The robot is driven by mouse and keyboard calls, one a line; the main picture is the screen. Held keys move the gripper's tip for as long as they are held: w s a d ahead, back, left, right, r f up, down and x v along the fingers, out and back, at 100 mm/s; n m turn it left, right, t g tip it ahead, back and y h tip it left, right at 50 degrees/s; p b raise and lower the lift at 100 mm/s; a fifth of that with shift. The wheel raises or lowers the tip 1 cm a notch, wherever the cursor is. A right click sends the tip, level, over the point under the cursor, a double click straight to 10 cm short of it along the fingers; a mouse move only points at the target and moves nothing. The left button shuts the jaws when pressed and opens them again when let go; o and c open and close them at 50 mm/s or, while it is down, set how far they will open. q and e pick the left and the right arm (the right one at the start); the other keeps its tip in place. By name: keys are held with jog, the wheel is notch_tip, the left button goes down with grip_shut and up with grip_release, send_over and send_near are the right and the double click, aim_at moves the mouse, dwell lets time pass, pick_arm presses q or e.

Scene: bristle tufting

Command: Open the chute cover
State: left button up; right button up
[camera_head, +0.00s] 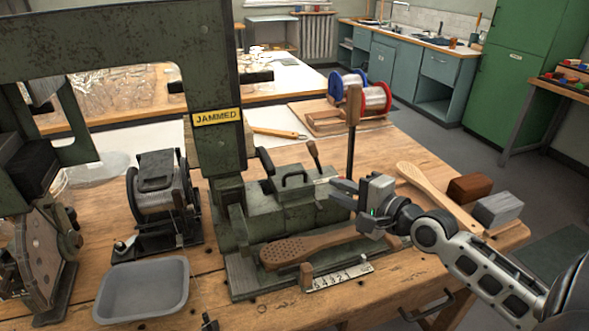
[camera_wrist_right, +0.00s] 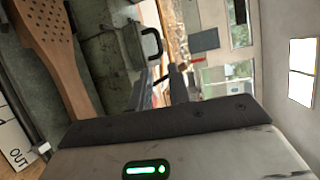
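The chute cover appears to be the dark green lid (camera_head: 300,190) with a black bar handle (camera_head: 290,178) on the machine's low green housing. It looks flat and closed. In the right wrist view the handle (camera_wrist_right: 152,44) stands beyond my fingertips, apart from them. My right gripper (camera_head: 338,194) is just right of the housing, fingers pointing left towards the cover. Its two fingers (camera_wrist_right: 158,90) are apart with nothing between them. My left gripper is not in view.
A wooden brush paddle (camera_head: 300,248) lies in front of the housing, with a marked scale plate (camera_head: 340,276) before it. A dark post (camera_head: 351,140) and wire spools (camera_head: 375,98) stand behind my right gripper. A "JAMMED" label (camera_head: 217,117) is on the machine column. A grey tray (camera_head: 142,290) sits front left.

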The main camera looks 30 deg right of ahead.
aim_at(299, 174)
jog(key=x, duration=1.3)
jog(key=shift+w, duration=0.15)
grip_shut()
